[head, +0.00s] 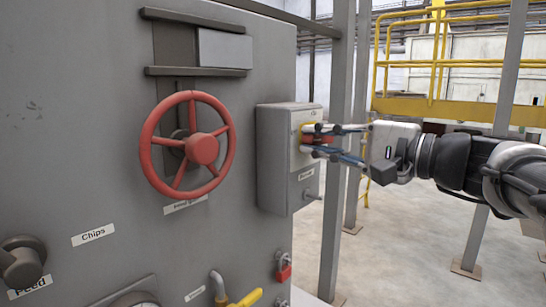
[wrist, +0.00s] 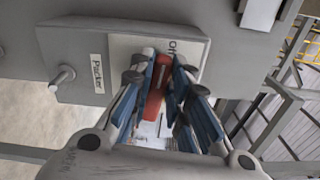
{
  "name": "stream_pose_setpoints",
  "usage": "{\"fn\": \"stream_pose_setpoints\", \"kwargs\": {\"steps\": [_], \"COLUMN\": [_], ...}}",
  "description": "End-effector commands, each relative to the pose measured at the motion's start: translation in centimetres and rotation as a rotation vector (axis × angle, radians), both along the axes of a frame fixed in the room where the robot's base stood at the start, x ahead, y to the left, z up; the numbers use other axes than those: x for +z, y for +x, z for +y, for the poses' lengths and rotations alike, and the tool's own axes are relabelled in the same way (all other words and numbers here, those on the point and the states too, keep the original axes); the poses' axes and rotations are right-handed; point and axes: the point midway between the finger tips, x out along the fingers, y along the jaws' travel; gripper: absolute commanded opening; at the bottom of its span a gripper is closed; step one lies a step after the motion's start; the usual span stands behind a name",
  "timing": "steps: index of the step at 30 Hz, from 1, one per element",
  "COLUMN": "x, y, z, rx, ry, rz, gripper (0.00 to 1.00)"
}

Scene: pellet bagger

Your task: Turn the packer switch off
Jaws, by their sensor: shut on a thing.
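The packer switch is on the side of a grey box (head: 278,160) fixed to the machine. Its red handle (wrist: 157,88) sits between my fingers in the wrist view, in front of a light plate (wrist: 195,52) with lettering that looks like "Off". A "Packer" label (wrist: 97,74) is beside the plate. My gripper (head: 318,140) reaches in from the right and is shut on the red handle, with its blue finger pads on both sides. In the head view the fingers hide much of the handle, and its exact angle is hard to tell.
A red handwheel (head: 203,148) stands out from the panel left of the box. A small knob (wrist: 62,79) sticks out near the label. Below are a red padlock (head: 284,271) and a yellow lever (head: 246,298). A grey post (head: 338,150) stands behind the gripper.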

Motion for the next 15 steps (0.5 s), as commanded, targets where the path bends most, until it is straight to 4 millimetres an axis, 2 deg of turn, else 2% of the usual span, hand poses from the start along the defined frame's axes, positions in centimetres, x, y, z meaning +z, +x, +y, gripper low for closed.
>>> {"fn": "stream_pose_setpoints", "kwargs": {"steps": [15], "x": [-0.26], "y": [0.02], "z": [0.01], "rx": [0.000], "ry": [-0.098], "rz": [-0.100], "gripper": [0.00]}}
